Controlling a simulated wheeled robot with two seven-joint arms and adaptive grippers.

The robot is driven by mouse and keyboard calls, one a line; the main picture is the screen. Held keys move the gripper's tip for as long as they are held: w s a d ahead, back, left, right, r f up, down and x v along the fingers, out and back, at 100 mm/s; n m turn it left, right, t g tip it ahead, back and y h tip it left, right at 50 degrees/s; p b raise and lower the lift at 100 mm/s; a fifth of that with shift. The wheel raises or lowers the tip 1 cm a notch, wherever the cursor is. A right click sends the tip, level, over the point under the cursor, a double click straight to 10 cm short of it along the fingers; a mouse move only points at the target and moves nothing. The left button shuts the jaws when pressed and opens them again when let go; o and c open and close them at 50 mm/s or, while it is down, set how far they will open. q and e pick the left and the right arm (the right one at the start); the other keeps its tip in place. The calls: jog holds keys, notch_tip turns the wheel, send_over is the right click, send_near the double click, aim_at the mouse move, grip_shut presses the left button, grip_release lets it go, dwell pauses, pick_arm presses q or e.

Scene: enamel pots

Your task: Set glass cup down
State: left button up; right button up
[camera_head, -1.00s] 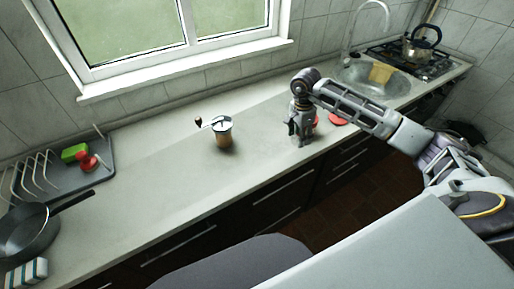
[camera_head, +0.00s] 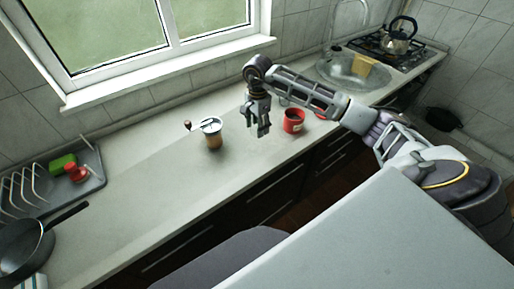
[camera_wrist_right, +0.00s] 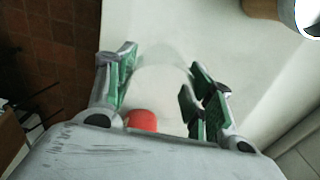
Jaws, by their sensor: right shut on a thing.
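My right gripper (camera_head: 257,129) hangs pointing down above the counter, between the coffee grinder and the red mug. In the right wrist view, it (camera_wrist_right: 160,92) is shut on the glass cup (camera_wrist_right: 162,82), a clear, faint shape between the green-padded fingers. In the head view the cup is too transparent to make out, and I cannot tell there whether its base touches the counter. My left gripper is not in view.
A red mug (camera_head: 293,121) stands right of the gripper, and another red item (camera_head: 322,115) is beyond it. A coffee grinder (camera_head: 212,133) stands to the left. The counter (camera_head: 140,180) is clear farther left, up to the dish rack (camera_head: 95,180).

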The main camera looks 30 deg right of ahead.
jog(key=shift+f+p, duration=0.55)
jog(key=shift+f, duration=2.45)
jog(key=shift+f+p, duration=0.35)
jog(key=shift+f, duration=1.55)
jog(key=shift+f, duration=0.15)
jog(key=o, duration=1.1)
